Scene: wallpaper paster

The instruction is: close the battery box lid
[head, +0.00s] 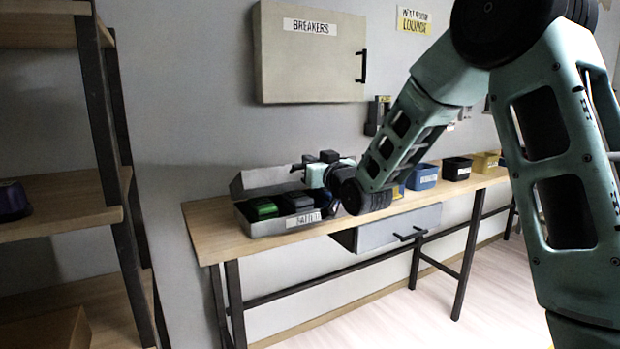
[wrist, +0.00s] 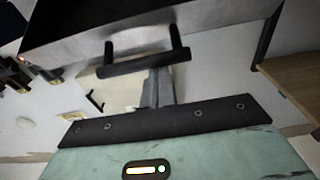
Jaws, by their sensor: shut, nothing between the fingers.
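The battery box (head: 290,224) is a grey box with a white label on its front, on the wooden bench. Its grey lid (head: 262,179) is open and tilted up at the back edge. Inside are a green block (head: 263,209), a dark grey block (head: 297,201) and a dark blue one, partly hidden by my arm. My gripper (head: 308,163) is shut and empty, at the lid's right upper part; contact cannot be told. In the wrist view, a grey panel (wrist: 110,25) with a black bar handle (wrist: 145,63), apparently the lid, is close; the fingertips are not clear there.
A grey drawer (head: 390,230) hangs below. A breakers cabinet (head: 310,60) is on the wall above. A shelf (head: 65,200) stands left.

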